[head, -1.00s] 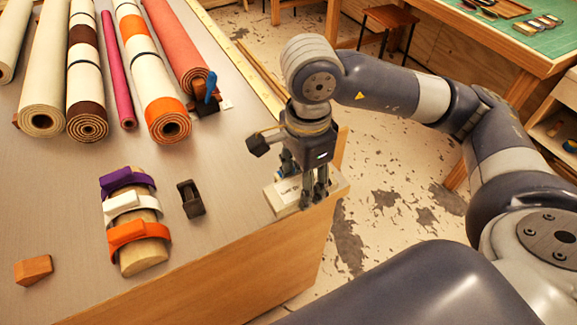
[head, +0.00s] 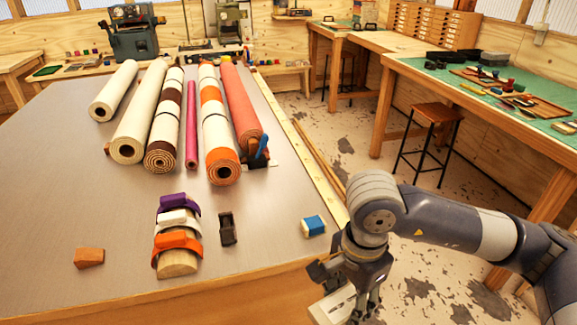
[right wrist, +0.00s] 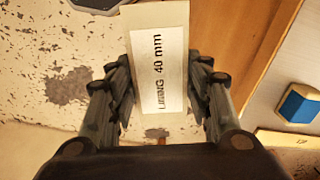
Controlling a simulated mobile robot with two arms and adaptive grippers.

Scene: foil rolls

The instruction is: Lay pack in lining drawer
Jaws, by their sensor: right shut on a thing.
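A pale pack (head: 334,305) with a white label reading "LINING 40 mm" is held by my right gripper (head: 363,308). In the right wrist view the pack (right wrist: 160,28) sits between the two fingers of the gripper (right wrist: 164,95), which press on its sides. The pack hangs just off the table's right front corner, over the floor, and its lower part is cut off in the head view. A wooden cabinet of small drawers (head: 432,24) stands on the far bench; its labels are too small to read. My left gripper is not in view.
The grey table (head: 90,215) holds several rolls, a strapped wooden form (head: 178,262), an orange block (head: 89,258), a dark clip (head: 228,228) and a blue-and-white block (head: 313,226). A stool (head: 436,115) stands by the green-topped bench (head: 470,95). Floor between is open.

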